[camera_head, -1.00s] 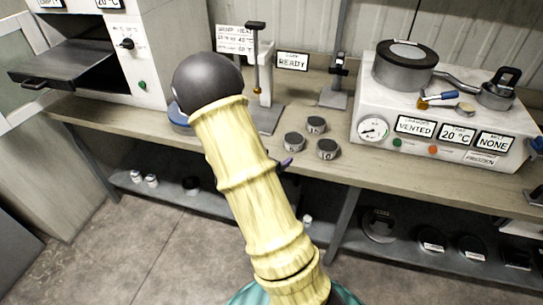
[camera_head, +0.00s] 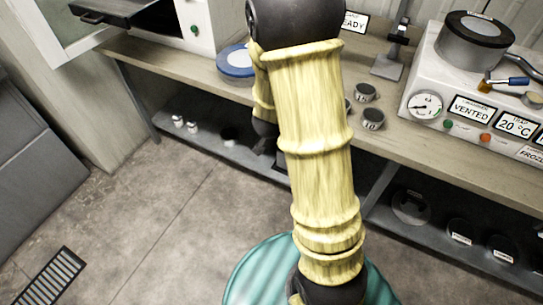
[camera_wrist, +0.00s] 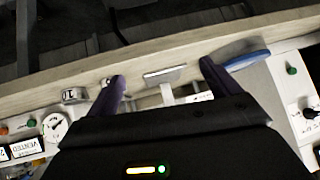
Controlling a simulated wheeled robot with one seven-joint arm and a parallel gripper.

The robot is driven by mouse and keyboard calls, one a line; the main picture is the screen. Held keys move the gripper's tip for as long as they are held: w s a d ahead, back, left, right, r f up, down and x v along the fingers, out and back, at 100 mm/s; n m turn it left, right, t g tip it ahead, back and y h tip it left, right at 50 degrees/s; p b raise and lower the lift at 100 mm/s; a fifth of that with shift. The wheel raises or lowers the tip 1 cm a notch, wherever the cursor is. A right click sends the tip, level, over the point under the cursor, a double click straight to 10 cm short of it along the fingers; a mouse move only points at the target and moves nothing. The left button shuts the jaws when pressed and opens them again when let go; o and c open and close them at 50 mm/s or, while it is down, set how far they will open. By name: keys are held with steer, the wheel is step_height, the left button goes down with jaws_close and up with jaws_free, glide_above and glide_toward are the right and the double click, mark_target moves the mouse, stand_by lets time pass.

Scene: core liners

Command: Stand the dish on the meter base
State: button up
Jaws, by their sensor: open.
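A flat grey plate with a white post, which looks like the meter base (camera_wrist: 165,75), is on the bench in the wrist view, beyond my fingers. The fingertips are hidden in the head view.
Small dark numbered pucks (camera_head: 372,119) sit on the bench right of my arm. The white vented chamber unit (camera_head: 470,105) stands at the right. The open oven tray (camera_head: 105,12) juts out at the upper left. A lower shelf (camera_head: 215,138) runs under the bench.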

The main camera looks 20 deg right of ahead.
steer(key=s+a+r+n+g+y, duration=0.2)
steer(key=s+a+n, duration=0.2)
steer(key=s, duration=0.4)
steer(key=s+a+r+n+g+y, duration=0.2)
steer(key=s+a+n+g+y, duration=0.1)
steer(key=s+a, duration=0.3)
steer(key=shift+s+r+n, duration=0.25)
steer(key=shift+s+n, duration=0.45)
steer(key=shift+s, duration=0.2)
steer(key=shift+o, duration=0.2)
steer(key=shift+w, duration=0.1)
steer(key=shift+o, duration=0.2)
